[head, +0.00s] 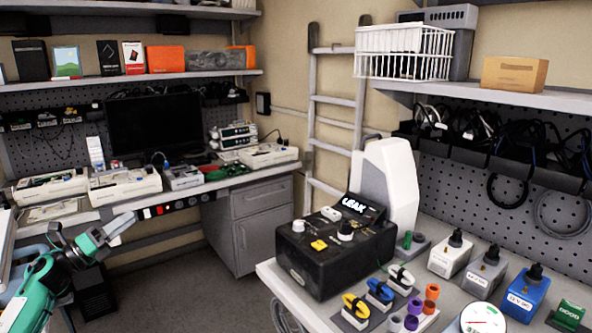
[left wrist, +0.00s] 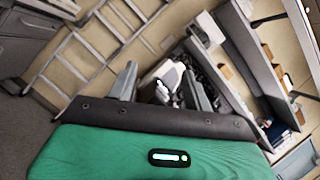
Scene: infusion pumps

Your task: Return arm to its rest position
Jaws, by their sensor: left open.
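My left arm, green with dark joints, comes in at the lower left of the head view. Its grey gripper (head: 122,225) is held in the air over the floor, in front of the long bench on the left. In the left wrist view the two grey fingers of my left gripper (left wrist: 161,88) stand apart, with nothing seen between them but the distant background. My right arm and gripper do not show in either view.
The right worktable (head: 290,292) carries a black leak tester (head: 335,252), coloured clips and several bottles. A ladder (head: 336,110) leans at the back wall. The left bench (head: 220,183) holds electronics and a monitor (head: 155,124). The floor (head: 205,285) between them is clear.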

